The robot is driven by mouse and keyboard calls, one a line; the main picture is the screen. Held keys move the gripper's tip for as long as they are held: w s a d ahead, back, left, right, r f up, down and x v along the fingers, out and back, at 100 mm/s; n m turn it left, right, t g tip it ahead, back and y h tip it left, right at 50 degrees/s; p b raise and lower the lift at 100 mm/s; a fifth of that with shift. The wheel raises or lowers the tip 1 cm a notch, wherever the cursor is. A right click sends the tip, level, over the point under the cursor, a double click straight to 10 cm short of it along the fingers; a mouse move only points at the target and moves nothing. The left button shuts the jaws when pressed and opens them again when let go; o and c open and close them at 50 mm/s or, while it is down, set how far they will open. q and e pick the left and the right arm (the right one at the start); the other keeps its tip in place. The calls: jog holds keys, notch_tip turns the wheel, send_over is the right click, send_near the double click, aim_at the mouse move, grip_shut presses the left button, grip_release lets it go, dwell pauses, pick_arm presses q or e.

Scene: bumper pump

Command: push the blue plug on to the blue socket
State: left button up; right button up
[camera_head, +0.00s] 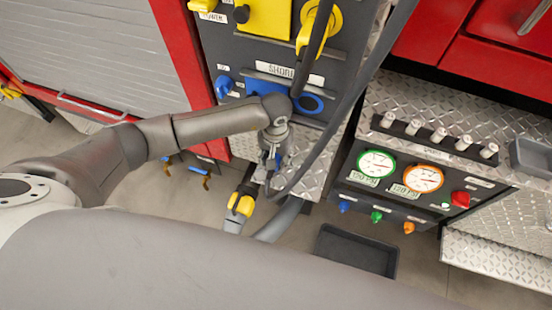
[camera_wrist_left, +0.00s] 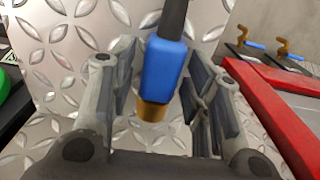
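In the left wrist view the blue plug (camera_wrist_left: 165,68) hangs from a dark cable, with its brass-coloured tip towards the bottom of the picture. It stands between the two fingers of my left gripper (camera_wrist_left: 165,85), with narrow gaps showing on both sides. The fingers look open around it. In the head view my left gripper (camera_head: 272,158) points down in front of the diamond plate and mostly hides the plug. A blue fitting with a ring (camera_head: 311,103) is above it, under the SHORE label. It looks like the blue socket, partly hidden by my arm. My right gripper is not in view.
A thick dark hose (camera_head: 345,100) runs down just right of my left gripper. A yellow and black connector (camera_head: 241,203) is below. A gauge panel (camera_head: 398,165) stands at the right, with a black tray (camera_head: 355,250) on the floor. A grey shutter (camera_head: 90,55) is at the left.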

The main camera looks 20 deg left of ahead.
pick_arm(q)
jog(key=c, duration=0.7)
jog(key=shift+r+p, duration=0.5)
jog(key=shift+r, duration=0.3)
jog(key=shift+r+p, duration=1.2)
jog(key=shift+r, duration=1)
jog(key=shift+r, duration=0.1)
